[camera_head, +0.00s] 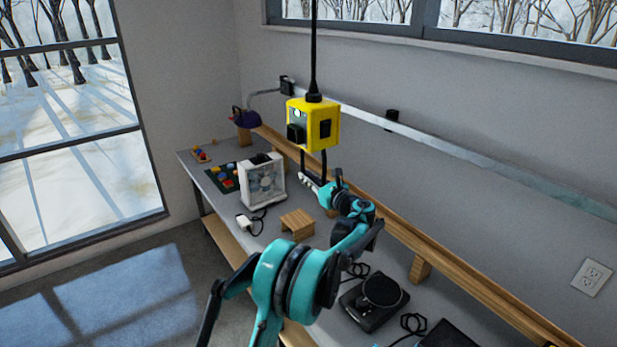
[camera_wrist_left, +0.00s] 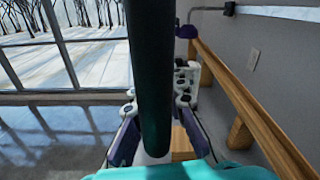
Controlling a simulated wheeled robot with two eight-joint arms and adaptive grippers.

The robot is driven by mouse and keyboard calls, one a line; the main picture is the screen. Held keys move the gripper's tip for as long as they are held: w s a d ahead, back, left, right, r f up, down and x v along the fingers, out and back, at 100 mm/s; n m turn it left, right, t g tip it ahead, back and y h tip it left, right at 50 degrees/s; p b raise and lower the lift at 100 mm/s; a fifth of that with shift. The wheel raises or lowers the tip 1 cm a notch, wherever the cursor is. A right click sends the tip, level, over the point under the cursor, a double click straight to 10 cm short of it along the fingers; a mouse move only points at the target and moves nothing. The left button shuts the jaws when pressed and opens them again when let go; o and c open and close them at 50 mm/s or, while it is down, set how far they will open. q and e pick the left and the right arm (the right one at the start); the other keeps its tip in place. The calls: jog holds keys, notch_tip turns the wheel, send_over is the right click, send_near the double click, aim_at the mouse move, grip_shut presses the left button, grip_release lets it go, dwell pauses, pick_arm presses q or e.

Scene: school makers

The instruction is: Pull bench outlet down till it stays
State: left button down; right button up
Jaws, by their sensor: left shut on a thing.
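The bench outlet (camera_head: 313,124) is a yellow box with black sockets, hanging from a black cord (camera_head: 314,50) above the bench in the head view. A dark pull handle (camera_head: 323,163) hangs below the box. My left gripper (camera_head: 313,183) is at the lower part of this handle, under the box, and is shut on it. In the left wrist view a thick dark upright bar (camera_wrist_left: 152,70) crosses the middle, with the fingers on either side, and hides part of the grip. My right gripper is out of view.
The bench holds a white fan (camera_head: 263,181), a small wooden stool (camera_head: 297,222), a white plug (camera_head: 244,222) and a black turntable-like device (camera_head: 374,302). A wooden rail (camera_head: 420,252) runs along the wall. The air around the outlet box is clear.

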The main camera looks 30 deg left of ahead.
pick_arm(q)
jog(key=c, duration=1.6)
grip_release()
jog(key=shift+s, duration=0.1)
jog(key=shift+o, duration=0.2)
jog(key=v, duration=1.2)
